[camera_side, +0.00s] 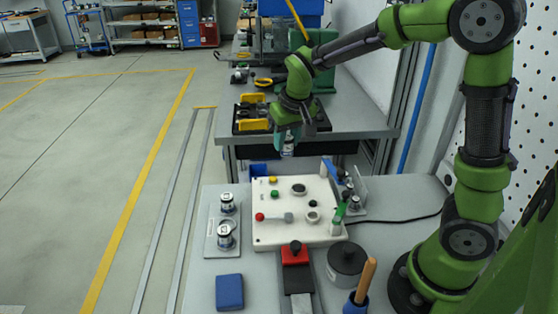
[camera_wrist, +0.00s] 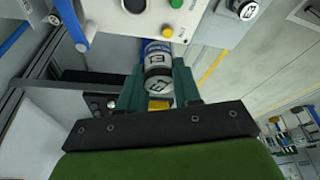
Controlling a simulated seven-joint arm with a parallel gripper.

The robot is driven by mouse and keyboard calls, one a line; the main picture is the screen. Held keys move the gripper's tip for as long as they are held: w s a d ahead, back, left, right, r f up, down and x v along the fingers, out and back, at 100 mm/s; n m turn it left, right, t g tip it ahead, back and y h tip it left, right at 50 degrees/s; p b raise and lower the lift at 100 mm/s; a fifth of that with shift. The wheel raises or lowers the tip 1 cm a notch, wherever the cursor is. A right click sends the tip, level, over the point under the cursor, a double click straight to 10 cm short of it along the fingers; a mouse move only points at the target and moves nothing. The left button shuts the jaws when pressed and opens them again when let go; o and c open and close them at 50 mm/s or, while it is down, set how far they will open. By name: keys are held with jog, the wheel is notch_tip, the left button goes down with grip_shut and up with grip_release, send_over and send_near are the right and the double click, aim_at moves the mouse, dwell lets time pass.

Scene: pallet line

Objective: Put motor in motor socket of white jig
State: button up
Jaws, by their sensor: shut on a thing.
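My gripper (camera_side: 288,136) is shut on a motor, a silver and white cylinder with a dark label and a blue end. In the wrist view the motor (camera_wrist: 158,74) sits between the two green fingers (camera_wrist: 158,92). The white jig (camera_side: 262,236) lies flat on the near grey table, below and in front of my gripper in the side view. The motor is in the air, apart from the jig. The jig has a dark round opening (camera_side: 298,189) and a ringed one (camera_side: 313,217); I cannot tell which is the motor socket. The jig's edge (camera_wrist: 112,18) shows at the top of the wrist view.
A grey plate (camera_side: 211,240) with two more motors (camera_side: 227,203) stands left of the jig. A red clamp (camera_side: 295,254), dark round pot (camera_side: 346,261), blue block (camera_side: 229,291) and wooden-handled tool (camera_side: 365,281) lie in front. A green-handled tool (camera_side: 340,212) stands at the jig's right edge.

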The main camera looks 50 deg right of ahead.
jog(key=s+f, duration=0.1)
jog(key=f, duration=0.1)
jog(key=s+d+f, duration=0.1)
jog(key=f, duration=0.1)
jog(key=s+d+f, duration=0.1)
jog(key=f, duration=0.1)
jog(key=shift+f, duration=0.2)
jog(key=shift+w+f, duration=0.1)
jog(key=shift+f, duration=2.05)
jog(key=shift+f, duration=0.15)
jog(key=o, duration=1.1)
